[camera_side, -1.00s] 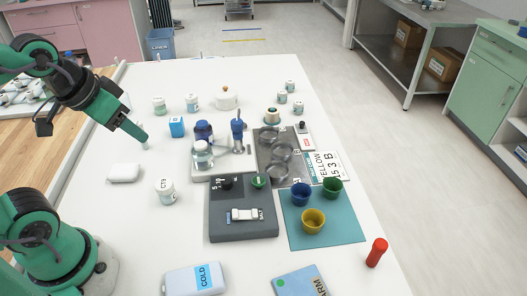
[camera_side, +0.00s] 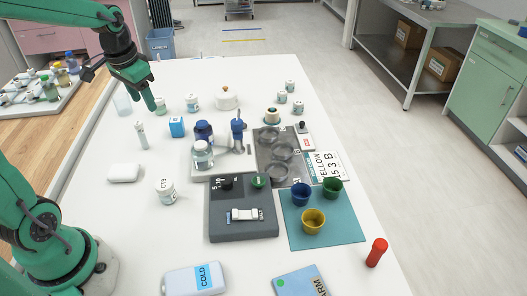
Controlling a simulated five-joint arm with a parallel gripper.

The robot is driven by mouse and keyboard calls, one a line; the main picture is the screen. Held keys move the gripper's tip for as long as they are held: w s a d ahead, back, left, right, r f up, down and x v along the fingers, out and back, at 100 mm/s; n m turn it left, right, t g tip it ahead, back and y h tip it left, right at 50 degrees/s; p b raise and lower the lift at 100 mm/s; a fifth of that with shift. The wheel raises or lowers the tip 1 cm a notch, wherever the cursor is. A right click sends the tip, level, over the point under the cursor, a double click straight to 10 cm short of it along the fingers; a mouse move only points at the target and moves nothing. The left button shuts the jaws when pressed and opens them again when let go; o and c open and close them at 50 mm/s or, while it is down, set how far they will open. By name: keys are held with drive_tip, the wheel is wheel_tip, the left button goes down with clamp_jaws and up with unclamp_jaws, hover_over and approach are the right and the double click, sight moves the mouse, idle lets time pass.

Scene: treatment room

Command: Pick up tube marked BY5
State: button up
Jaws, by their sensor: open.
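No marking BY5 is readable in the side view. A slim, pale, clear tube (camera_side: 142,135) stands upright on the left part of the white table. My gripper (camera_side: 150,103) is above and beyond this tube, apart from it, with its green finger pointing down. It is open and holds nothing that I can see. The finger end overlaps a small white jar (camera_side: 160,104) in the picture, and I cannot tell the gap between them.
A blue box (camera_side: 177,127), a blue bottle (camera_side: 204,131) and a clear jar (camera_side: 202,155) stand right of the tube. A white block (camera_side: 124,173) and a labelled white jar (camera_side: 166,191) are nearer. A clear cup (camera_side: 122,104) stands behind it. Bare table surrounds the tube.

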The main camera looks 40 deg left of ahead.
drive_tip(key=g, duration=0.2)
hover_over(138, 123)
drive_tip(key=shift+h, duration=0.3)
drive_tip(key=f, duration=0.8)
drive_tip(key=shift+d, duration=0.25)
drive_tip(key=shift+a+f, duration=0.4)
drive_tip(key=shift+a, duration=0.05)
drive_tip(key=shift+f, duration=1.3)
drive_tip(key=shift+d+f, duration=0.15)
drive_tip(key=shift+f, duration=2.45)
drive_tip(key=c, duration=1.1)
